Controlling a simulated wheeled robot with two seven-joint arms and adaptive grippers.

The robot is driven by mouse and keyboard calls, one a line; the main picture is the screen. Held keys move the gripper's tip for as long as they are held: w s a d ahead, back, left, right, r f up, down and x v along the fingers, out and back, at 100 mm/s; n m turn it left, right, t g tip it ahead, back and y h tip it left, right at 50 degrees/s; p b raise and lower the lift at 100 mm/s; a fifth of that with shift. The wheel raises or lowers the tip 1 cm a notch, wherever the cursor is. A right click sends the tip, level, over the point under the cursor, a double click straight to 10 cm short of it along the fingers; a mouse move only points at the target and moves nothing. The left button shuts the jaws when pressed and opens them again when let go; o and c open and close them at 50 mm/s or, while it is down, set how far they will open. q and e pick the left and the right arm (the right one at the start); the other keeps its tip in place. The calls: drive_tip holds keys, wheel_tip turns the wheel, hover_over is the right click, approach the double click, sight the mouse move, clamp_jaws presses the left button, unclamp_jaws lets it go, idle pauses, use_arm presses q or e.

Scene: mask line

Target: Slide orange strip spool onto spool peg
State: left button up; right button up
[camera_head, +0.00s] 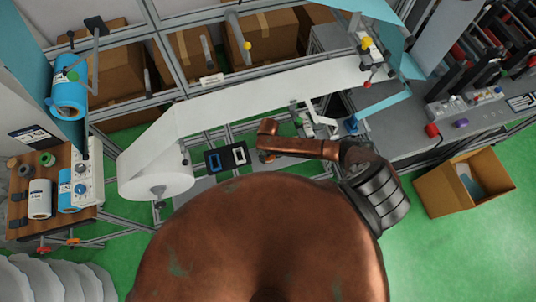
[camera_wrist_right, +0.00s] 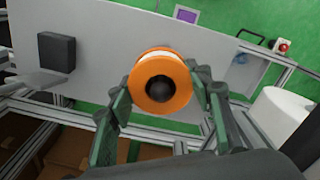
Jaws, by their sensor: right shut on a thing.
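The orange strip spool (camera_wrist_right: 178,98) shows in the right wrist view, with a white strip band behind its orange face and a dark round centre. My right gripper (camera_wrist_right: 160,82) is shut on the spool, with green-grey fingers on its left and right sides. I cannot pick out the spool peg with certainty in either view. My left gripper is not in view.
A large white roll (camera_head: 157,172) feeds a broad white web to the upper right; the roll also shows in the right wrist view (camera_wrist_right: 278,116). A black tray (camera_head: 226,158) lies beside the arm's end. A cardboard box (camera_head: 440,191) stands right.

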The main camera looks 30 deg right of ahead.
drive_tip(key=shift+f, duration=0.1)
drive_tip(key=o, duration=1.3)
drive_tip(key=shift+c, duration=0.2)
